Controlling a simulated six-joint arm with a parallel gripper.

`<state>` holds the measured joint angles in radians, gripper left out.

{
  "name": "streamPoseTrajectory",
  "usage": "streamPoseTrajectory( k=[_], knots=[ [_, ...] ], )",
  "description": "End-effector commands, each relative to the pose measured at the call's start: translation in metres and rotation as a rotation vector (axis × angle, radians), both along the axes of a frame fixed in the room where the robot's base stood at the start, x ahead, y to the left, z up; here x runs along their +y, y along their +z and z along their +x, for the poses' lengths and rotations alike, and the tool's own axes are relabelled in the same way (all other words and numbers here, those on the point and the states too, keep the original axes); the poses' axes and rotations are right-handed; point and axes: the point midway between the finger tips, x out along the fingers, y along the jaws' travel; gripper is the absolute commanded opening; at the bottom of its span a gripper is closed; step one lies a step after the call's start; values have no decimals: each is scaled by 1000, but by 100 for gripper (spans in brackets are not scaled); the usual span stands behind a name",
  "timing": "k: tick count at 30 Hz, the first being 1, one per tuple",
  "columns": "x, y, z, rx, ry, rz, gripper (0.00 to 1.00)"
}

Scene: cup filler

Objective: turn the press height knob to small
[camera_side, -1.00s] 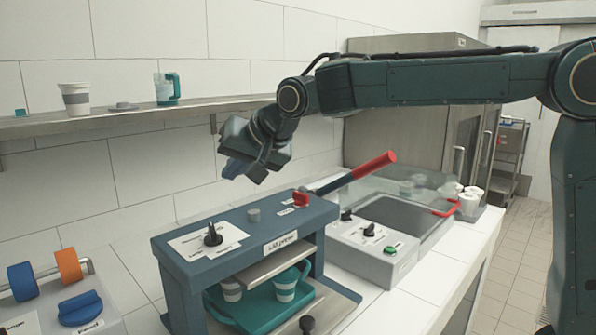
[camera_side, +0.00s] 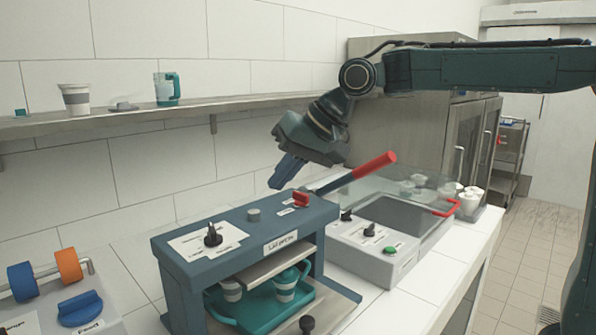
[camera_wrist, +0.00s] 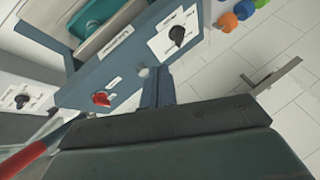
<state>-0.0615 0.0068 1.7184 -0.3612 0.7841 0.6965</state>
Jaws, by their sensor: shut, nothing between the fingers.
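The lid press (camera_side: 245,232) is a blue-grey box on the counter. A black knob (camera_side: 212,236) stands on a white label plate (camera_side: 190,245) on its top. It also shows in the wrist view (camera_wrist: 177,35); its lettering is too small to read. A red knob (camera_side: 301,200) sits at the far end of the top, left of my fingers in the wrist view (camera_wrist: 102,99). My gripper (camera_side: 274,186) is shut and empty above the back of the press, apart from both knobs. Its fingers (camera_wrist: 153,72) point toward the press edge near a grey peg (camera_wrist: 143,71).
A lever with a red handle (camera_side: 374,165) rises behind the press. Striped cups (camera_side: 286,287) stand on a teal tray (camera_side: 262,310) inside it. A grey control box (camera_side: 372,255) is at the right, an orange and blue roller unit at the left. A shelf (camera_side: 120,122) runs along the wall.

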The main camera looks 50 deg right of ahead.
Motion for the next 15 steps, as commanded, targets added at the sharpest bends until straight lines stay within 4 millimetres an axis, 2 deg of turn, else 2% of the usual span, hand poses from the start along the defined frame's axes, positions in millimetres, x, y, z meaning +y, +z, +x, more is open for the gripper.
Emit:
streamPoseTrajectory(
  k=[4,15],
  knots=[
    [0,-11,0,-1,2,-1,0],
    [2,-16,3,0,1,-1,0]
  ],
)
